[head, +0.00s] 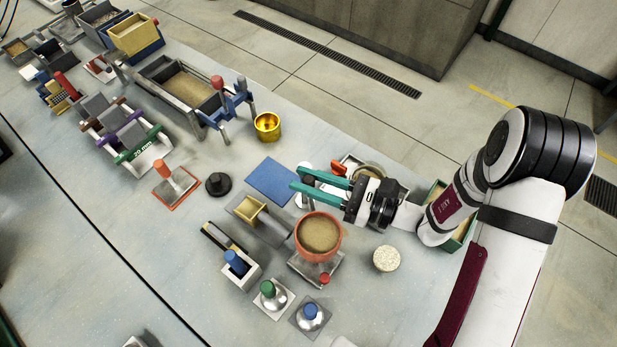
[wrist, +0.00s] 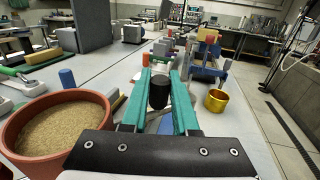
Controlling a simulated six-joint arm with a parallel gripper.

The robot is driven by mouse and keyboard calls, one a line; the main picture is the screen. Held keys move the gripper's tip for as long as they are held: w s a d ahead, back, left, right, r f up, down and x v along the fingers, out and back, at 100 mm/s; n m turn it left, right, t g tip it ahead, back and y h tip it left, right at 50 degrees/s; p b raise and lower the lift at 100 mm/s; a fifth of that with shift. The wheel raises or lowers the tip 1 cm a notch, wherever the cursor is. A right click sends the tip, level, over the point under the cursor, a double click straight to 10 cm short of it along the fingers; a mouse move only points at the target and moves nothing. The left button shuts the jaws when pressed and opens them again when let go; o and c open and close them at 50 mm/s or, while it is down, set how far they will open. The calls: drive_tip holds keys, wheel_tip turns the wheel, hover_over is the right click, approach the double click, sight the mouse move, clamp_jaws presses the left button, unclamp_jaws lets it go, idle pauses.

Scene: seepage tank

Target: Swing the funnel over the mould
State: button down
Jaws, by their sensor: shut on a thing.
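My gripper (head: 305,178) has teal fingers and is shut on an upright dark knob (head: 307,172), which shows between the fingers in the wrist view (wrist: 159,92). A pale part shows below the knob; what the knob is fixed to is mostly hidden by the fingers. A round terracotta vessel (head: 319,233) full of sand stands beside the gripper, above a square grey base; it also shows at the left of the wrist view (wrist: 58,128). I cannot tell for sure which part is the funnel or which is the mould.
Blue (head: 311,312) and green (head: 268,287) knobbed pieces stand in front. A long sand tray (head: 160,78) is farther back.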

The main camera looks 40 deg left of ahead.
drive_tip(key=shift+d+g, duration=0.1)
drive_tip(key=shift+g, duration=0.2)
drive_tip(key=n+g+h, duration=0.1)
drive_tip(key=g, duration=0.1)
drive_tip(key=w+n+g+h, duration=0.1)
drive_tip(key=n+g, duration=0.1)
drive_tip(key=d+n+g+h, duration=0.1)
drive_tip(key=shift+w+f+n+g, duration=0.1)
drive_tip(key=shift+w+n+g, duration=0.25)
drive_tip(key=shift+n+g, duration=0.05)
drive_tip(key=shift+w+d+n+g+h, duration=0.1)
drive_tip(key=shift+w+n+g+h, duration=0.2)
drive_tip(key=shift+n+g+h, duration=0.45)
drive_tip(key=shift+w+a+n+g+h, duration=0.1)
drive_tip(key=shift+w+n+g+h, duration=0.15)
drive_tip(key=shift+n+g+h, duration=0.6)
drive_tip(key=shift+w+d+n+g+h, duration=0.1)
drive_tip(key=shift+w+n+g+h, duration=0.25)
drive_tip(key=shift+g+h, duration=0.45)
drive_tip(key=shift+h, duration=0.3)
drive_tip(key=c, duration=0.7)
unclamp_jaws()
